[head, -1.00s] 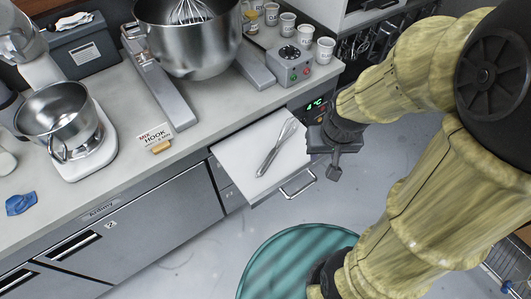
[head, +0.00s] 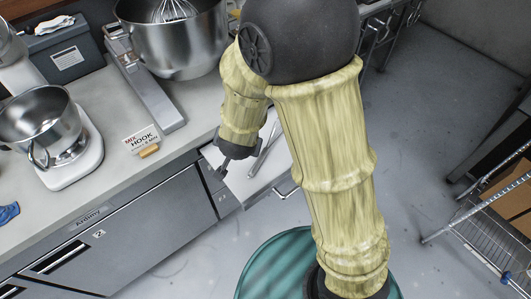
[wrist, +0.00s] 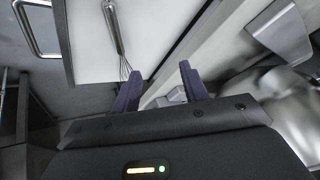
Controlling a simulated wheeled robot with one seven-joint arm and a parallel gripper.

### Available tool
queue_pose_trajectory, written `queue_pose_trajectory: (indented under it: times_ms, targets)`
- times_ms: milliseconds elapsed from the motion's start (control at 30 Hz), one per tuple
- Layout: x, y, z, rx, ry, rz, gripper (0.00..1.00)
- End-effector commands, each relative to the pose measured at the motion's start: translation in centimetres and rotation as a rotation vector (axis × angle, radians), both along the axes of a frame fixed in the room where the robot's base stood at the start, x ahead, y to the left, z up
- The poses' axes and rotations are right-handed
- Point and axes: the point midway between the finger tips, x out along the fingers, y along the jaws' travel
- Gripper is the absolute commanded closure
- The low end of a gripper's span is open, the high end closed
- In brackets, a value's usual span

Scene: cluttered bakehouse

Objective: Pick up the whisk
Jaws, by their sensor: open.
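The whisk (head: 265,148) lies on the white surface of the pulled-out drawer (head: 243,188), partly hidden by my arm in the head view. In the wrist view the whisk (wrist: 115,32) has its grey handle toward the top and its wire end near my left finger. My gripper (wrist: 160,76) is open, with nothing between its two purple fingers; it is to the right of the whisk there. In the head view my gripper (head: 222,170) is at the drawer's left edge, by the counter front.
A large mixer bowl (head: 175,45) with a wire beater stands on the counter. A smaller steel bowl (head: 40,122) is at left. A hook sign (head: 141,137) stands near the counter edge. A wire rack (head: 490,240) is at right; floor between is clear.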

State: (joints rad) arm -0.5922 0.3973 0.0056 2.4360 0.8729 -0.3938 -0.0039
Motion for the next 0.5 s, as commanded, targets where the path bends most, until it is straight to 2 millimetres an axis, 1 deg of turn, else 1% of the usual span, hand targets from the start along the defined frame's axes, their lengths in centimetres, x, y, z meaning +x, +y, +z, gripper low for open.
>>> queue_pose_trajectory:
  times_ms: [33, 133, 200, 267, 333, 400, 500]
  targets:
    - [-0.4, 1.5, -1.6, -0.017, -0.023, -0.025, 0.56]
    - [-1.2, 3.2, -3.6, -0.064, -0.089, -0.105, 0.56]
    - [-2.1, 4.1, -4.8, -0.11, -0.14, -0.16, 0.56]
    - [-3.3, 4.5, -5.8, -0.158, -0.185, -0.204, 0.56]
    - [-4.8, 4.8, -6.8, -0.223, -0.244, -0.254, 0.56]
    - [-6.6, 4.9, -7.5, -0.291, -0.303, -0.298, 0.56]
    - [-8.9, 4.7, -7.9, -0.375, -0.378, -0.347, 0.56]
